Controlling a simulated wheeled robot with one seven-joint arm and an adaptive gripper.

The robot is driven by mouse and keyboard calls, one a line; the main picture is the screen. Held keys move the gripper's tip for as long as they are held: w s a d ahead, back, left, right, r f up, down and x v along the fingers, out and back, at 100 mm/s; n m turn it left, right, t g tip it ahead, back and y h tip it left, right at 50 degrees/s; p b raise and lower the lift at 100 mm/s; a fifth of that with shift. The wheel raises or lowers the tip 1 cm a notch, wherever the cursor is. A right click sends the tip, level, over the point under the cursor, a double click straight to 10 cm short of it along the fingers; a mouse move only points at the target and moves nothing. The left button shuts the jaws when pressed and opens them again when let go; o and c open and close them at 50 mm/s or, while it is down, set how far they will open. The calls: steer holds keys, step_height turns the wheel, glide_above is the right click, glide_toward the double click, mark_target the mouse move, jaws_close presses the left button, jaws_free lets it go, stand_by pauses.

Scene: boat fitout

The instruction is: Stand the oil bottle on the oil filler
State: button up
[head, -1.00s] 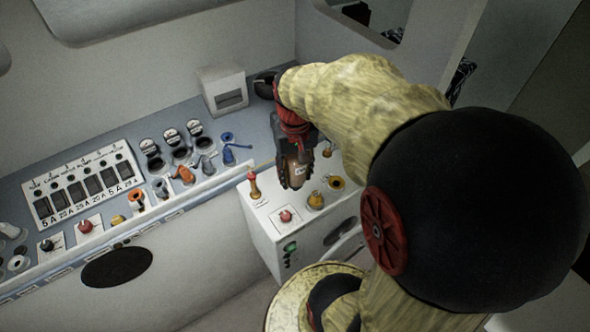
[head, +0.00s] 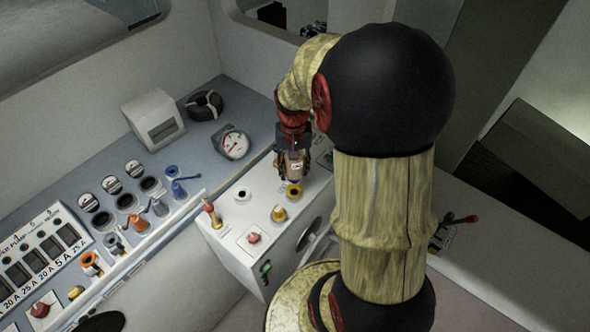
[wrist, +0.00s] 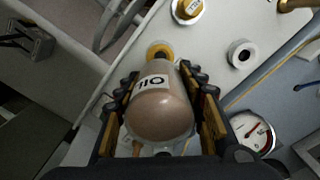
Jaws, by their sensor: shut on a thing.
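My gripper (wrist: 160,104) is shut on the oil bottle (wrist: 160,109), a brown bottle with a white OIL label. In the head view the bottle (head: 296,164) hangs over the white box top, just behind the oil filler. The filler, a yellow ring with a dark hole (head: 294,191), is on that box. In the wrist view the filler's yellow ring (wrist: 159,48) shows just beyond the bottle's far end, partly covered by it. The bottle's far end is hidden, and I cannot tell whether it touches the ring.
On the white box (head: 226,228) are a yellow cap (head: 279,214), a white ring socket (head: 243,194), a red-topped handle (head: 212,214) and a red knob (head: 254,237). A round gauge (head: 232,143) lies behind. A blue console with switches stands left.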

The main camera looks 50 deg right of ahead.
mark_target(294, 182)
steer(key=shift+f, duration=0.25)
steer(key=shift+f+b, duration=2.3)
steer(key=shift+f, duration=0.95)
steer(key=o, duration=1.5)
step_height(294, 182, up, 12)
steer(key=shift+f, duration=0.1)
